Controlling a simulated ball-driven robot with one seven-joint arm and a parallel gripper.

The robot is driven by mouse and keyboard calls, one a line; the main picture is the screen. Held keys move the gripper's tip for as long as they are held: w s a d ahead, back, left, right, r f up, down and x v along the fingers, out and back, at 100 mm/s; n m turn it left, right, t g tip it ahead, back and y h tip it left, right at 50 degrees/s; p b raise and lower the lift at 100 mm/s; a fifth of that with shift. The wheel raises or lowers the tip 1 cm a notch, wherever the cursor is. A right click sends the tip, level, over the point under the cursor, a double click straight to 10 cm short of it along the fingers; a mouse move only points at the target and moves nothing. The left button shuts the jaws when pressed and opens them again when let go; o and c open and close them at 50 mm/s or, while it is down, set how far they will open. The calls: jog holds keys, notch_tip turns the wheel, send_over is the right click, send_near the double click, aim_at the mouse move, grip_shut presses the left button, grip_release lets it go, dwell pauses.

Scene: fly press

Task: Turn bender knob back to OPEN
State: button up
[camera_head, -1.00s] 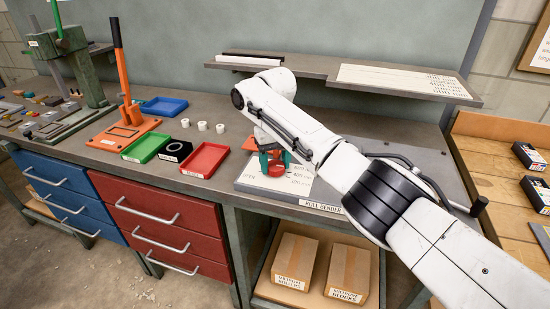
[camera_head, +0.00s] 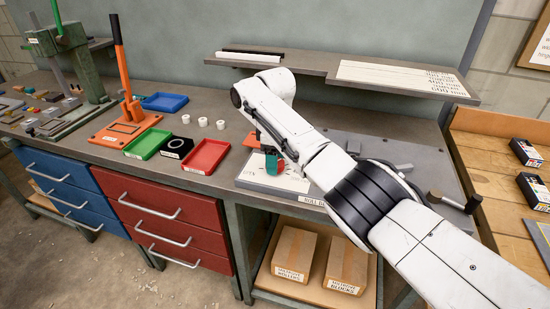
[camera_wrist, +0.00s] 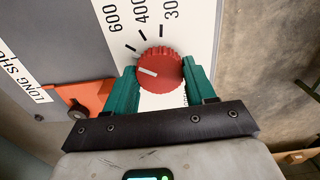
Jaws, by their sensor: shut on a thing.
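The red knob (camera_wrist: 161,70) is round and ridged, with a white pointer line on its face. It sits on a white dial plate (camera_wrist: 185,25) marked 600, 400 and a partly cut-off 30-number. The pointer lies aslant, toward the left of the wrist view, away from these numbers. No OPEN label is readable. My gripper (camera_wrist: 160,88) has green fingers on both sides of the knob, shut on it. In the head view my gripper (camera_head: 273,164) is over the roll bender's white plate (camera_head: 253,172), and the arm hides most of the bender.
An orange part (camera_wrist: 85,100) with a dark bolt lies left of the knob in the wrist view. A shelf (camera_head: 330,70) hangs above the bench. Red (camera_head: 206,157) and green (camera_head: 148,143) trays and white rings stand left of the bender. A dark-handled lever (camera_head: 472,204) is at right.

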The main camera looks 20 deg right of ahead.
jog(key=n, duration=1.5)
jog(key=shift+n+b, duration=0.3)
jog(key=shift+b, duration=0.1)
jog(key=n, duration=0.5)
jog(key=n+b, duration=0.1)
jog(key=n, duration=0.4)
jog(key=shift+w+r+n, duration=0.1)
jog(key=shift+n, duration=0.3)
jog(key=o, duration=1)
jog(key=shift+o, duration=0.2)
